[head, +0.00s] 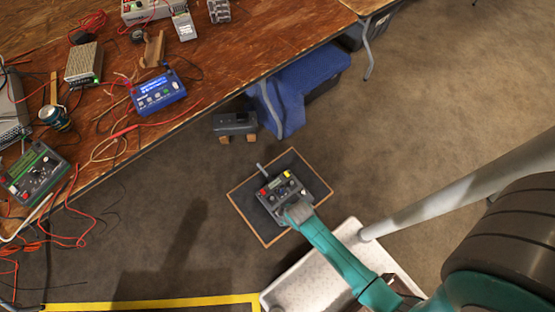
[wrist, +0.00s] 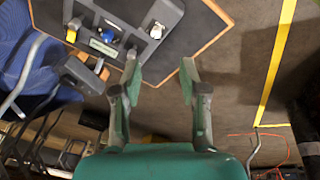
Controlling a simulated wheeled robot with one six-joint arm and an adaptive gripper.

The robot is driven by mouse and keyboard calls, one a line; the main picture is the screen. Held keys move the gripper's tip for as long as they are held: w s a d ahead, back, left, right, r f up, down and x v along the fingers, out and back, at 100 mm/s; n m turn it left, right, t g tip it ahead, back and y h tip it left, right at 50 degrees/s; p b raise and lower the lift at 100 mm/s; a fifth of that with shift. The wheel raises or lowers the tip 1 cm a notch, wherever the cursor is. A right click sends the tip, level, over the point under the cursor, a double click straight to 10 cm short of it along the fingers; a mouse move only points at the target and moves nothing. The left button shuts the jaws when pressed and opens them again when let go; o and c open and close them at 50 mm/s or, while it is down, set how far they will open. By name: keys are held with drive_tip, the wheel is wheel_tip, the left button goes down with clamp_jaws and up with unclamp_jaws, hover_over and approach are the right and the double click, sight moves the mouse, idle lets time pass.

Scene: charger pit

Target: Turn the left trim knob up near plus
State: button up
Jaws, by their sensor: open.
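The grey control box (head: 278,193) lies on a dark mat on the floor in the head view, with a red button, a yellow button and small dark knobs on its face. My gripper (head: 297,212) is over the box's near edge in the head view. In the wrist view my gripper (wrist: 160,72) is open and empty, its fingers below the box's edge.
The mat (head: 312,181) has a wooden edge. A white tray-like surface (head: 295,285) stands nearby. A small dark device (head: 235,124) and a blue cloth-covered thing (head: 290,95) lie beyond. The wooden table (head: 235,55) holds cables and instruments. Open floor (head: 440,120) lies right.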

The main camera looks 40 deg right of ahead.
drive_tip(key=w+f+n+g, duration=0.2)
drive_tip(key=w+g, duration=0.1)
drive_tip(key=w, duration=0.2)
drive_tip(key=shift+w+f, duration=0.15)
drive_tip(key=shift+f, duration=5.3)
clamp_jaws()
